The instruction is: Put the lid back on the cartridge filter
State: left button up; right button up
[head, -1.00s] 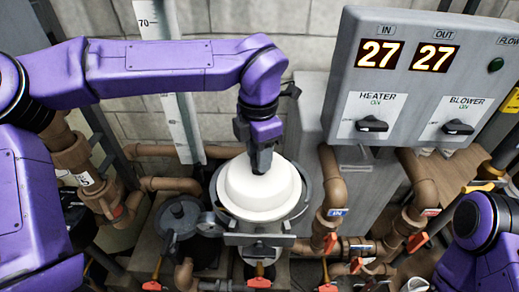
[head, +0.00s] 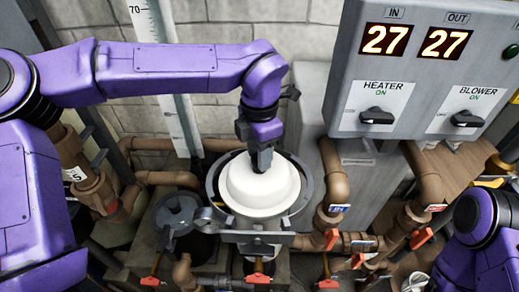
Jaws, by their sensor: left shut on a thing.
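The white domed lid (head: 258,188) is at the middle of the head view, inside the grey ring (head: 214,190) at the top of the cartridge filter. My left gripper (head: 262,160) points straight down and is shut on the top of the lid; its fingertips are partly hidden. The lid looks about level and roughly centred in the ring. I cannot tell whether it rests on the filter or hangs just above it. My right arm shows at the lower right, but its gripper is out of view.
A grey control panel (head: 415,100) reading 27 and 27 stands behind to the right. Brown pipes (head: 333,180) with red-handled valves (head: 421,237) run right of the filter. A smaller grey pot with a round cover (head: 178,214) stands close on the left. A white gauge board (head: 172,90) is behind.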

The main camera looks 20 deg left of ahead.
dwell(0.4)
pick_arm(q)
jog(key=shift+s+r+p, duration=0.1)
jog(key=shift+p, duration=0.2)
dwell(0.5)
jog(key=shift+f+p, duration=0.25)
jog(key=shift+p, duration=0.1)
dwell(0.4)
jog(key=shift+p, duration=0.35)
dwell(0.4)
jog(key=o, duration=1.1)
jog(key=shift+o, duration=0.4)
jog(key=shift+r, duration=0.1)
